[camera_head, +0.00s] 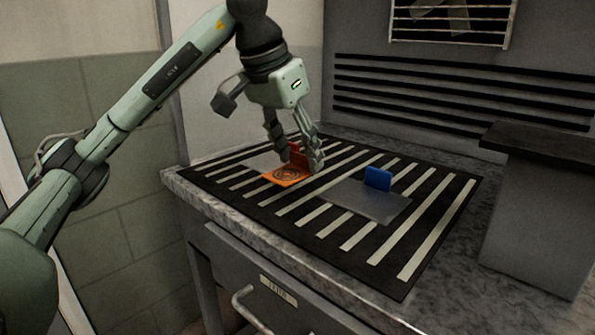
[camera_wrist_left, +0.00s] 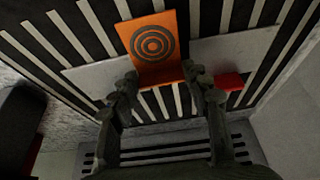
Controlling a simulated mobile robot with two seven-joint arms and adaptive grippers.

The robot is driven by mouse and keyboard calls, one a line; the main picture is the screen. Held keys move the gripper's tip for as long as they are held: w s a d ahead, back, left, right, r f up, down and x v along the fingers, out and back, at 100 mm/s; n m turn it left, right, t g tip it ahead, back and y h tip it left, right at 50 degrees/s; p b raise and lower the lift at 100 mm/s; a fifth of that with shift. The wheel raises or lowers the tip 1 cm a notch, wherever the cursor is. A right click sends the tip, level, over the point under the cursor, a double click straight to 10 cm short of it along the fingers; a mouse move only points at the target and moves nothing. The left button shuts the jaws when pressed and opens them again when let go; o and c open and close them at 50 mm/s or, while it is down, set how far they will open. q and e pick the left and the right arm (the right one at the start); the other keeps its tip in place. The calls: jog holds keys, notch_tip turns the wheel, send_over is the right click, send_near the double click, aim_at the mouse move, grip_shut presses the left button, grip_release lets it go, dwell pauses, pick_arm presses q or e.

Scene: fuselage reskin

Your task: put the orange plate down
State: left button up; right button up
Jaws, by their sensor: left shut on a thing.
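The orange plate (camera_head: 287,176) has dark concentric rings on its face and lies roughly flat at the striped mat (camera_head: 330,240), toward its left part. My left gripper (camera_head: 300,163) points down and is shut on the plate's raised rear edge. In the left wrist view, the orange plate (camera_wrist_left: 152,45) extends away from between the fingers of my left gripper (camera_wrist_left: 160,82). I cannot tell whether its underside touches the surface below. My right gripper is not in view.
A grey plate with a blue upright tab (camera_head: 377,179) lies right of the orange plate. A red tab (camera_wrist_left: 230,82) shows beside the gripper in the wrist view. A dark raised block (camera_head: 540,210) stands at the right. The mat's front right is clear.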

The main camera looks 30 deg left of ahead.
aim_at(296, 169)
pick_arm(q)
jog(key=shift+f, duration=1.9)
jog(key=shift+f, duration=0.15)
jog(key=o, duration=1.1)
